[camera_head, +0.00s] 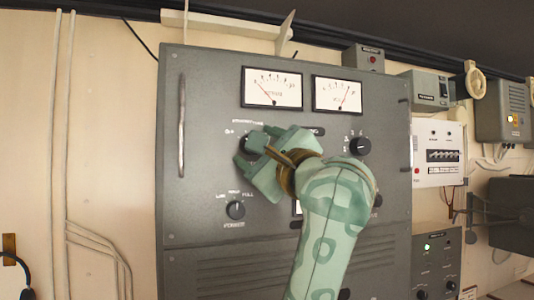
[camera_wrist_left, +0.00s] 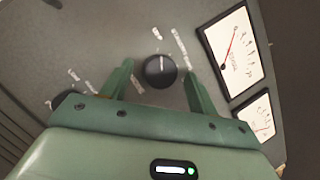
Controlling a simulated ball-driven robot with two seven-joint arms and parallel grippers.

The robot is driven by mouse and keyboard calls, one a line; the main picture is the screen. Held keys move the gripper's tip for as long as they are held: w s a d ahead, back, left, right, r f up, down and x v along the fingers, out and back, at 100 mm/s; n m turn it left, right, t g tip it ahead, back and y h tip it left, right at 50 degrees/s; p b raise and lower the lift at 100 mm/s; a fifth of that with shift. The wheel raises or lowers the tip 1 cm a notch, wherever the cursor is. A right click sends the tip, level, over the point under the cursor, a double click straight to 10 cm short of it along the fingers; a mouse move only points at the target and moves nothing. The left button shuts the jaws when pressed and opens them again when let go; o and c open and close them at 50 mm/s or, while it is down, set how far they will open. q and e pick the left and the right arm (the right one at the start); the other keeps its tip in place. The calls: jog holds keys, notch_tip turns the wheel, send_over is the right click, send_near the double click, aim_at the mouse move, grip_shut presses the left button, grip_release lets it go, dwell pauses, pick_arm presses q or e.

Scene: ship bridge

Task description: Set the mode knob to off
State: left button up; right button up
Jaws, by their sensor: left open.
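The knob that I take for the mode knob is dark and round, on the upper left of the grey panel (camera_head: 205,100). In the left wrist view the knob (camera_wrist_left: 160,71) shows whole, its white mark pointing up toward a short label (camera_wrist_left: 157,33) too small to read. In the head view my gripper partly hides it. My left gripper (camera_head: 256,151) is open. In the left wrist view its fingers (camera_wrist_left: 157,84) stand on either side of the knob, with visible gaps; their depth relative to it is hard to tell. My right gripper is not in view.
Two white meters (camera_head: 272,87) (camera_head: 338,95) sit above. Another knob (camera_head: 360,147) is right of my gripper, and a lower knob (camera_head: 236,210) sits below it. A vertical handle (camera_head: 182,125) runs along the panel's left edge. Smaller boxes hang at the right.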

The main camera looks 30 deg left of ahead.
pick_arm(q)
jog(key=b+v, duration=0.3)
jog(key=v, duration=1.3)
jog(key=shift+f, duration=0.15)
